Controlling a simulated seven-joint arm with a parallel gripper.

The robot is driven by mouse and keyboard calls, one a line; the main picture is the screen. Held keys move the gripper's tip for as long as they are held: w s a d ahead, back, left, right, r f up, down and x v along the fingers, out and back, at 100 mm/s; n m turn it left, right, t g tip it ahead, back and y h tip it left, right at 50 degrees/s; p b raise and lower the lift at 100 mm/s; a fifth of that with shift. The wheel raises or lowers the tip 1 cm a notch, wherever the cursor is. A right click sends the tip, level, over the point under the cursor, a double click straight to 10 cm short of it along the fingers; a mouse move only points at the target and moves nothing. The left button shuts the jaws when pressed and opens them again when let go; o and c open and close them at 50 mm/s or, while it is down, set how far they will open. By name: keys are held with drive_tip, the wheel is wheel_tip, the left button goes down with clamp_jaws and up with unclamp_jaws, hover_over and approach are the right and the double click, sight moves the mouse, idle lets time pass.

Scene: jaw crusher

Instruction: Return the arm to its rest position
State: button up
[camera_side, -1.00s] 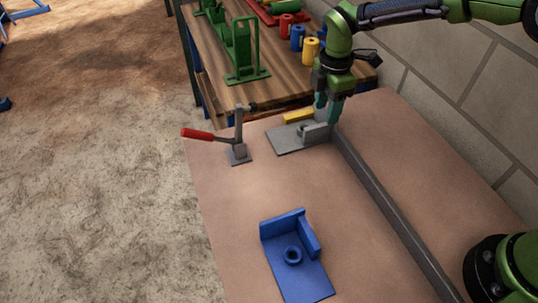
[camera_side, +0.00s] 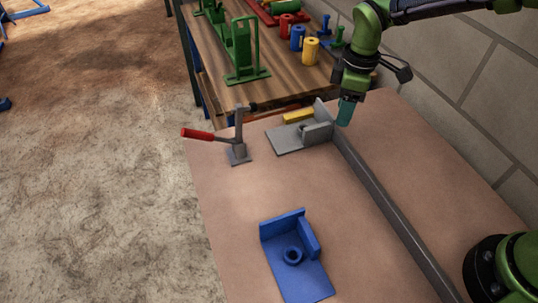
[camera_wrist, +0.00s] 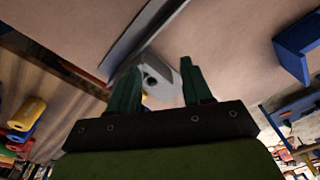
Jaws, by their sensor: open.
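My gripper (camera_side: 346,112) is in the air at the back right of the tan table (camera_side: 225,195), beside and above the grey bracket. In the wrist view its two dark green fingers (camera_wrist: 160,88) stand apart with nothing held between them. The grey bracket (camera_side: 290,138), a flat plate with upright walls, sits at the back of the table against the long grey rail. In the wrist view the bracket (camera_wrist: 158,80) shows beyond the fingers. A yellow piece (camera_side: 298,116) lies behind the bracket's wall, partly hidden.
A long grey rail (camera_side: 392,212) runs along the table. A toggle clamp with a red handle (camera_side: 197,134) stands left of the bracket. A blue bracket (camera_side: 297,270) lies at the front. A wooden bench (camera_side: 283,82) behind holds coloured cylinders and a green frame. A block wall (camera_side: 430,95) is at the right.

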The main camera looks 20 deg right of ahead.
drive_tip(key=s+d+r+m+t, duration=0.2)
drive_tip(key=s+d+r+m, duration=0.2)
drive_tip(key=s+m, duration=0.1)
drive_tip(key=s+d+r+m+t+y, duration=0.1)
drive_tip(key=s+d+r+m+t, duration=0.1)
drive_tip(key=s+r+m, duration=0.3)
drive_tip(key=s+d+r+m+t, duration=0.3)
drive_tip(key=s+d+r+m, duration=0.1)
drive_tip(key=s, duration=0.5)
drive_tip(key=shift+d+r+m, duration=0.15)
drive_tip(key=shift+d+m, duration=0.35)
drive_tip(key=shift+d, duration=0.3)
